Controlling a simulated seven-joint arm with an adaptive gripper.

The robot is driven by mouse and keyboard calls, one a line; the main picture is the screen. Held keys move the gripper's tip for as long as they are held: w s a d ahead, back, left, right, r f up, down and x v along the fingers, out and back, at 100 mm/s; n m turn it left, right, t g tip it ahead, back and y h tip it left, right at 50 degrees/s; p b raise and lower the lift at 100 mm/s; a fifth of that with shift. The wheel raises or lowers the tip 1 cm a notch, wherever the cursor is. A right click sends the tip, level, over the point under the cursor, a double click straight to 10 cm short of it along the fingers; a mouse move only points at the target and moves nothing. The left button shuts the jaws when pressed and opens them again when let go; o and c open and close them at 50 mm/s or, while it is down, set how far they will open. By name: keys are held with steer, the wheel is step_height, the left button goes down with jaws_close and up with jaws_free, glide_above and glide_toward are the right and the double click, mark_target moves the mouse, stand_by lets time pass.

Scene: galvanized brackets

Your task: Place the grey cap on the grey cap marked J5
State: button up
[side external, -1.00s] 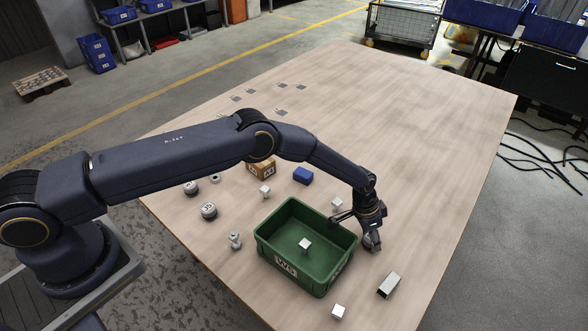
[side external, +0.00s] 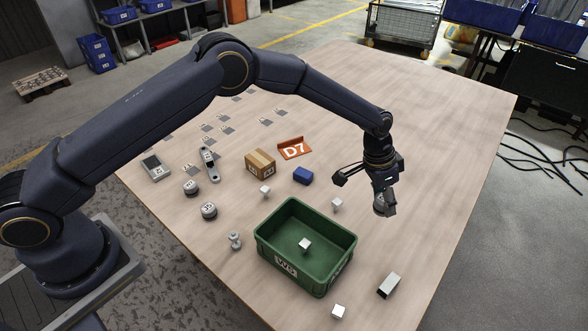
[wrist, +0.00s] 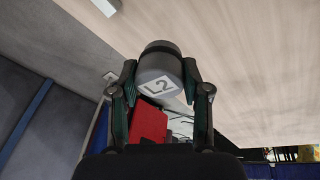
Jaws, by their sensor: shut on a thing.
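My gripper (side external: 384,198) is shut on a grey cap (side external: 380,208) and holds it above the table, to the right of the green bin. In the wrist view the held grey cap (wrist: 158,62) sits between the two fingers and bears a white label L2. A grey cap whose label looks like J5 (side external: 209,210) stands on the table left of the bin, well apart from my gripper. A second similar grey cap (side external: 190,188) stands just behind it; its label is too small to read.
The green bin (side external: 262,246) holds a white cube and lies between my gripper and the caps at left. The table's far right is clear.

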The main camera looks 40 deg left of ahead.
steer(key=shift+r, duration=0.95)
steer(key=a+n+t+y, duration=0.1)
steer(key=a+n, duration=0.4)
steer(key=a, duration=0.9)
steer(key=n+y, duration=0.4)
steer(key=n, duration=0.9)
glide_above(209, 204)
steer(key=s, duration=0.1)
step_height(209, 204, down, 5)
steer(key=f, duration=0.8)
steer(key=shift+d+f, duration=0.15)
steer(key=shift+d, duration=0.1)
